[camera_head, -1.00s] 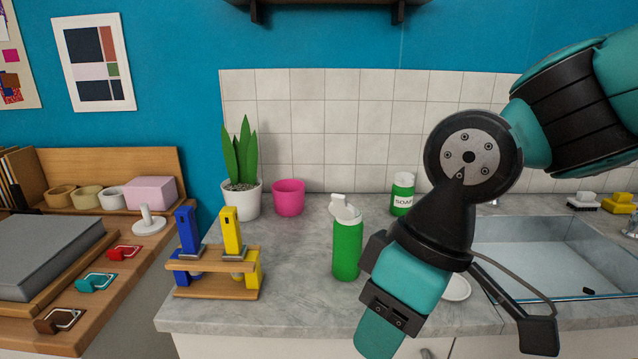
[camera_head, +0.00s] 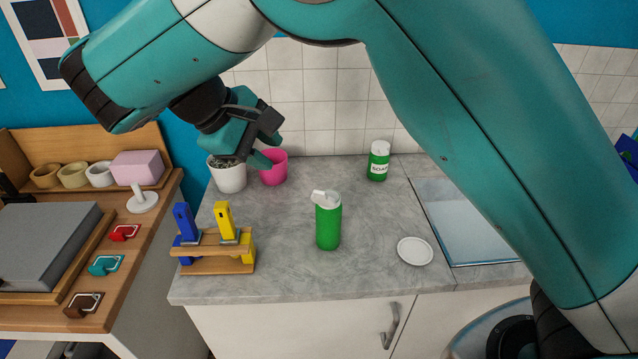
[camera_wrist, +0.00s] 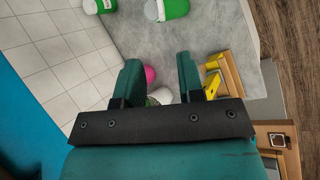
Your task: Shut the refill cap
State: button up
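A green bottle (camera_head: 328,228) with a white cap (camera_head: 326,199) stands upright on the grey counter in the head view. A white flap on the cap sticks out to the left at the top; I cannot tell how far it stands open. In the wrist view the bottle (camera_wrist: 174,9) is at the top edge, partly cut off, with its white cap (camera_wrist: 152,10) facing left. My gripper (camera_head: 266,143) is up and left of the bottle, in front of the plant pot and apart from the bottle. Its two fingers (camera_wrist: 157,68) are spread with nothing between them.
A wooden rack (camera_head: 215,252) with blue and yellow tools stands left of the bottle. A pink pot (camera_head: 274,168) and a white plant pot (camera_head: 229,178) are behind. A soap bottle (camera_head: 378,162), white plate (camera_head: 415,251) and sink (camera_head: 465,225) are right. Counter around the bottle is clear.

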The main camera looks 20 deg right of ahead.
aim_at(319, 192)
jog(key=b+x, duration=0.1)
jog(key=x, duration=1.5)
jog(key=shift+d+f, duration=0.25)
jog(key=shift+d, duration=0.05)
grip_shut()
